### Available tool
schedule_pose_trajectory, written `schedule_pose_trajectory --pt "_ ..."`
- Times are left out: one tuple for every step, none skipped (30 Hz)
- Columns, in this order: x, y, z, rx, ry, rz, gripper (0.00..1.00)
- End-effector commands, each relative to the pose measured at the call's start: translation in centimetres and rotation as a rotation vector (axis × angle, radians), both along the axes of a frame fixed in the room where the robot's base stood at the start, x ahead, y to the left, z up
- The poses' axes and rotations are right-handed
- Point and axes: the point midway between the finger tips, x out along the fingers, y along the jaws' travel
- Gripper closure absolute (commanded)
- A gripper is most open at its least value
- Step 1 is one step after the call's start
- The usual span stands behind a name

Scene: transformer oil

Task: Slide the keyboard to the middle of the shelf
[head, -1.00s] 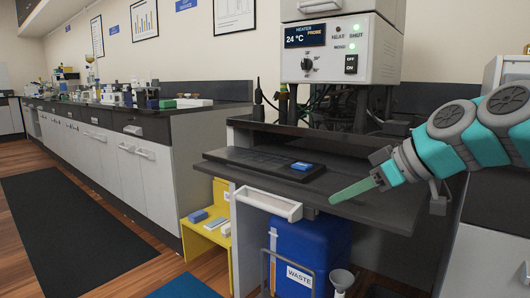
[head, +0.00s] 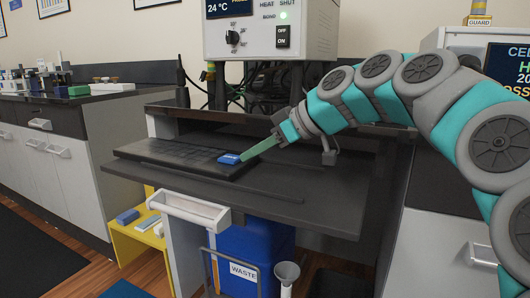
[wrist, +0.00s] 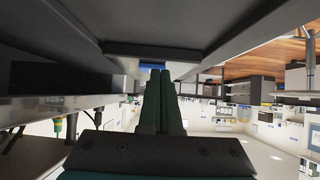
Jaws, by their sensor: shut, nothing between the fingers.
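The keyboard (head: 180,155) is a flat, dark slab lying on the left part of the dark shelf (head: 310,205). A small blue block (head: 228,158) sits on its right end. My gripper (head: 244,159) has slim green fingers, shut and empty. Their tips are right beside the blue block, at the keyboard's right end; I cannot tell whether they touch. In the wrist view the shut fingers (wrist: 161,73) point at a partly hidden blue patch, and the dark shelf surface fills the top of the picture.
A heater unit (head: 270,32) with cables stands behind the shelf. The shelf's right part is clear.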

Motion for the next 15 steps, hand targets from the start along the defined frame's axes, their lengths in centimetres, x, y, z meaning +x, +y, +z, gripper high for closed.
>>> schedule_pose_trajectory --pt "0.4 1.0 0.0 -0.001 0.000 0.001 1.00" --pt "0.7 1.6 0.1 0.000 -0.001 0.001 1.00" --pt "1.0 2.3 0.1 0.000 -0.002 0.000 1.00" --pt "1.2 2.8 0.1 0.001 -0.003 -0.001 1.00" --pt "1.5 3.4 0.1 0.001 -0.003 -0.001 1.00" --pt "1.8 4.1 0.1 0.000 -0.003 -0.001 1.00" --pt "2.0 4.7 0.0 -0.001 -0.003 -0.001 1.00" --pt "2.3 5.2 0.1 -0.001 -0.002 -0.001 1.00" --pt "2.6 5.9 0.1 0.000 -0.001 -0.002 1.00" --pt "2.8 6.5 0.1 0.001 -0.001 -0.001 1.00" --pt "2.9 7.0 0.1 0.000 -0.002 0.000 1.00" --pt "3.2 7.8 0.0 -0.001 -0.002 0.001 1.00" --pt "3.5 8.4 0.0 -0.002 -0.001 0.001 1.00" --pt "3.7 8.9 0.0 -0.001 0.000 0.001 1.00" --pt "4.0 9.7 0.0 -0.001 0.000 0.000 1.00"
